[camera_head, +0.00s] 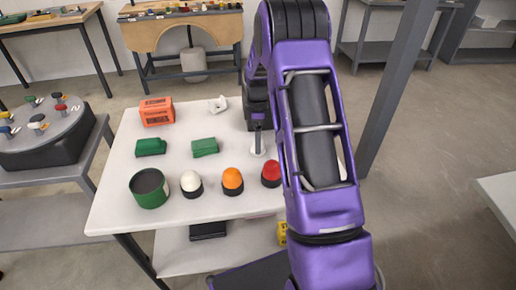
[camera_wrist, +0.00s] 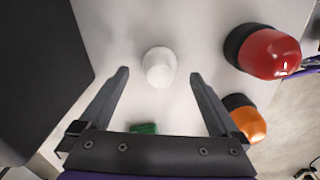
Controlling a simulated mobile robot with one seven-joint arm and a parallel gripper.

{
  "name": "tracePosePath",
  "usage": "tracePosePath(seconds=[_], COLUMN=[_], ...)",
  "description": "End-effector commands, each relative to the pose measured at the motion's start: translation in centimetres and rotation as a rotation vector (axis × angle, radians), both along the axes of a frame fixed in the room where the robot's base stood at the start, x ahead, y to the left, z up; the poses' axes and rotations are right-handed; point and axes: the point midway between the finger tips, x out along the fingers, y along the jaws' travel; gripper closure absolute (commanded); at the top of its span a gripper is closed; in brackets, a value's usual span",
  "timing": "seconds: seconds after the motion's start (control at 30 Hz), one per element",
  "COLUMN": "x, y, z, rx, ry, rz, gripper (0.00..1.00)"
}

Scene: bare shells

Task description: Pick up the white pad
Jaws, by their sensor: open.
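A small round white pad (camera_wrist: 158,67) stands on the white tabletop, centred between my fingertips in the wrist view. In the head view, the white pad (camera_head: 258,149) shows just below my gripper (camera_head: 258,122), partly covered by it. My gripper (camera_wrist: 160,74) is open, with one finger on each side of the pad in the picture. Clear space shows between each finger and the pad. I cannot tell the exact height of the fingertips above the table.
A red dome (camera_head: 271,173), an orange dome (camera_head: 232,181) and a white dome (camera_head: 191,183) line the near side of the table (camera_head: 120,200). A green cup (camera_head: 149,190), green blocks (camera_head: 205,147), an orange box (camera_head: 157,111) and a white piece (camera_head: 218,104) stand leftward.

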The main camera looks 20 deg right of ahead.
Motion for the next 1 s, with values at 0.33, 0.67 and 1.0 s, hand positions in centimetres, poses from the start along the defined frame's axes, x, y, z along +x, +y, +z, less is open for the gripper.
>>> tracePosePath(seconds=[0.33,0.67,1.0], x=[-0.1,-0.1,-0.1], y=[-0.1,-0.1,-0.1], z=[-3.1,-3.1,-3.1], rx=[0.0,0.0,0.0], ry=[0.0,0.0,0.0], rz=[-0.001,-0.001,-0.001], gripper=[0.02,0.47,0.91])
